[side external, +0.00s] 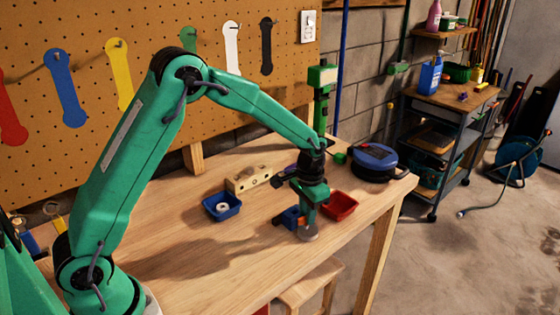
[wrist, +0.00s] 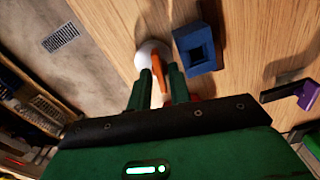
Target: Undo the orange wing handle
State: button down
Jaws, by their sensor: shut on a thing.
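The orange wing handle (wrist: 157,72) shows as a narrow strip between my two finger tips in the wrist view. It sits at a pale round fitting (wrist: 147,49), which shows as a grey disc (side external: 308,233) near the bench's front edge in the side view. My gripper (side external: 303,218) points down there, shut on the handle. In the wrist view my gripper (wrist: 160,77) has a finger on each side of the handle. The handle's lower part is hidden between the fingers, and I cannot tell how far it is turned.
A blue block with a square hole (wrist: 196,62) stands close beside the handle. On the wooden bench (side external: 180,260) are a blue tray (side external: 211,213) with a pale ring, a red tray (side external: 342,205), a drilled wooden block (side external: 245,181) and a round blue-and-black device (side external: 377,160). The bench's left front is clear.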

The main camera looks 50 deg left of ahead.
dwell(0.4)
jog(key=c, duration=1.5)
grip_release()
jog(key=shift+c, duration=0.2)
jog(key=shift+r, duration=0.1)
notch_tip(320, 180, up, 7)
jog(key=shift+f, duration=0.1)
jog(key=shift+r, duration=0.45)
jog(key=shift+r, duration=0.1)
